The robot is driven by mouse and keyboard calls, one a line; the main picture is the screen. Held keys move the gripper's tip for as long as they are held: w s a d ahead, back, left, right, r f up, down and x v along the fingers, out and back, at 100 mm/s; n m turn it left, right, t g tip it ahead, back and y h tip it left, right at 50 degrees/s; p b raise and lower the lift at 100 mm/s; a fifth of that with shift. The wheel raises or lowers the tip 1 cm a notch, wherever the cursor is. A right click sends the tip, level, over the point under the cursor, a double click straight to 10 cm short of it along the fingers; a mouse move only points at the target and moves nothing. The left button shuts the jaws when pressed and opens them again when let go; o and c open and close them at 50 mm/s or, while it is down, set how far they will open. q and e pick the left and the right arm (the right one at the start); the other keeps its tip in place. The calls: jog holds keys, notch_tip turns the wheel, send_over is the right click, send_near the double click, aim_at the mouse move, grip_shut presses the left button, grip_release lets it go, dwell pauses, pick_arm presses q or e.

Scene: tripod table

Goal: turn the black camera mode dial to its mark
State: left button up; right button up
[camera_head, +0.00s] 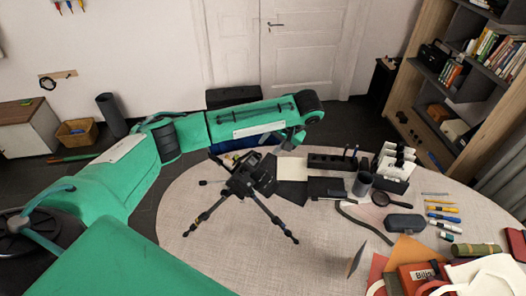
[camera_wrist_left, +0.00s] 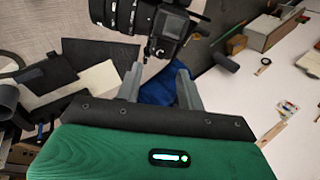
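A black camera (camera_head: 246,178) stands on a small black tripod (camera_head: 268,215) on the round table (camera_head: 190,255). In the left wrist view the camera (camera_wrist_left: 172,28) is at the top, its ribbed lens pointing left. My left gripper (camera_head: 291,139) is above and behind the camera in the head view, partly hidden by its own wrist. In the left wrist view the left gripper (camera_wrist_left: 158,70) is open, its two fingers apart with nothing between them. The camera's near end is just beyond the fingertips. My right gripper is not in view.
Right of the tripod are a dark mat (camera_head: 291,192), a black organizer (camera_head: 335,162), a grey cup (camera_head: 362,183) and a magnifying glass (camera_head: 381,198). A glasses case (camera_head: 405,223) and pens lie farther right. The table's front left is clear.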

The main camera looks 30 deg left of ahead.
aim_at(260, 155)
pick_arm(q)
jog(key=x, duration=0.4)
jog(key=shift+f, duration=0.2)
jog(key=shift+s+a+f, duration=0.15)
jog(key=shift+a+f, duration=0.3)
jog(key=shift+f, duration=0.1)
grip_shut()
